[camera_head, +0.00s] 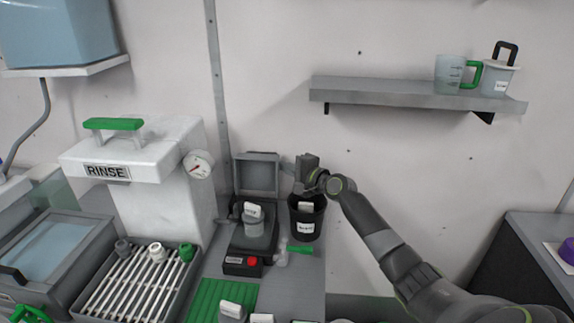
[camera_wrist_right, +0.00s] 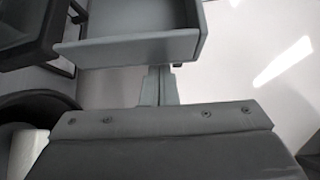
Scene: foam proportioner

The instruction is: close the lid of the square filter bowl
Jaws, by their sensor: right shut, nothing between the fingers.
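The square filter bowl (camera_head: 240,241) is a dark grey unit in the middle of the head view. Its grey lid (camera_head: 256,175) stands open, roughly upright at the back, like a shallow tray with a raised rim. My right gripper (camera_head: 287,163) is shut and empty, just right of the lid's upper part. In the right wrist view the shut fingers (camera_wrist_right: 157,85) point at the lid's rim (camera_wrist_right: 125,49); I cannot tell whether they touch it. My left gripper is not in view.
A black bin (camera_head: 306,222) stands right of the bowl, under my right gripper. A green-handled valve (camera_head: 299,249) and a box with a red button (camera_head: 243,264) are in front. The white RINSE unit (camera_head: 165,190) and a slatted rack (camera_head: 137,285) are left.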

